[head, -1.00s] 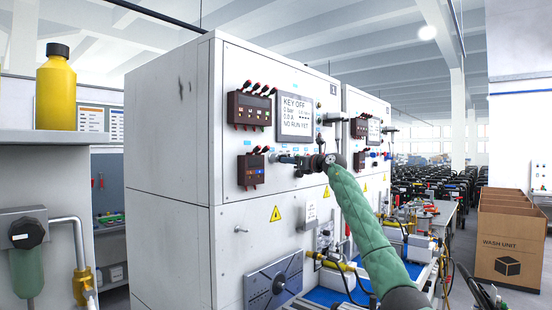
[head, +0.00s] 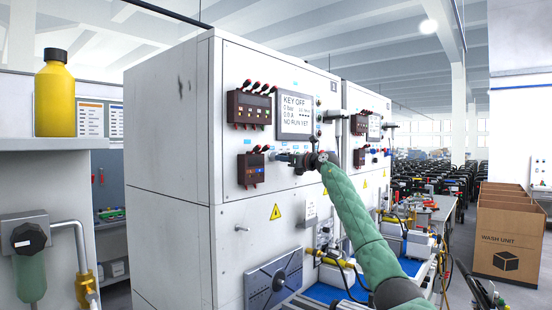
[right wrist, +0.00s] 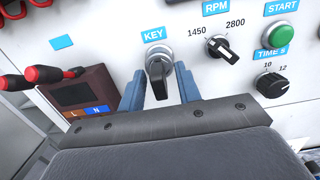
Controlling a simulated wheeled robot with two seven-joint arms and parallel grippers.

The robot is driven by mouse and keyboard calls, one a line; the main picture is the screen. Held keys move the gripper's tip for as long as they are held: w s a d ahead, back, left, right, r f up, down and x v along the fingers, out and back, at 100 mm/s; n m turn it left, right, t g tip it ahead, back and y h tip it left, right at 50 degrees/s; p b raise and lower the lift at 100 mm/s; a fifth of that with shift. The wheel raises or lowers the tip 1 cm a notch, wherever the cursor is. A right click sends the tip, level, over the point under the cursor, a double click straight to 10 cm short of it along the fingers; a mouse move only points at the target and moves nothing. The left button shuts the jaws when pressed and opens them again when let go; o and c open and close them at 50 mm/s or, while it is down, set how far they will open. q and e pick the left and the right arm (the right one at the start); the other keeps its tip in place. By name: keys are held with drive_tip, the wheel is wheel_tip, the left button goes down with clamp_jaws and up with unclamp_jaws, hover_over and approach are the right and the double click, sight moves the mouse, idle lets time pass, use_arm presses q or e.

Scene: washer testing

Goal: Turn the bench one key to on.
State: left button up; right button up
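The bench one key (right wrist: 158,80) is a black key in a round silver switch under the blue KEY label (right wrist: 154,34). Its bow points down, nearly upright in the right wrist view. My right gripper (right wrist: 160,91) is open, with one blue finger on each side of the key and gaps visible between them. In the head view my right gripper (head: 290,159) is up against the near bench panel and hides the key. The bench display (head: 295,112) reads KEY OFF, 0 bar, 0.0 A, NO RUN YET. My left gripper is not in view.
Right of the key are the RPM selector (right wrist: 218,47), the green START button (right wrist: 284,34) and the TIME knob (right wrist: 272,85). Left is a brown terminal block (right wrist: 80,97) with red-tipped plugs. A second bench (head: 370,105) stands behind.

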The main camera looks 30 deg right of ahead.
clamp_jaws()
drive_tip(key=shift+r+m+p, duration=0.15)
drive_tip(key=shift+m+p, duration=0.85)
drive_tip(key=shift+m, duration=0.1)
drive_tip(key=shift+m+h+p, duration=0.3)
drive_tip(key=shift+m, duration=0.1)
drive_tip(key=shift+f+m, duration=0.2)
drive_tip(key=shift+m, duration=0.2)
drive_tip(key=shift+a, duration=0.1)
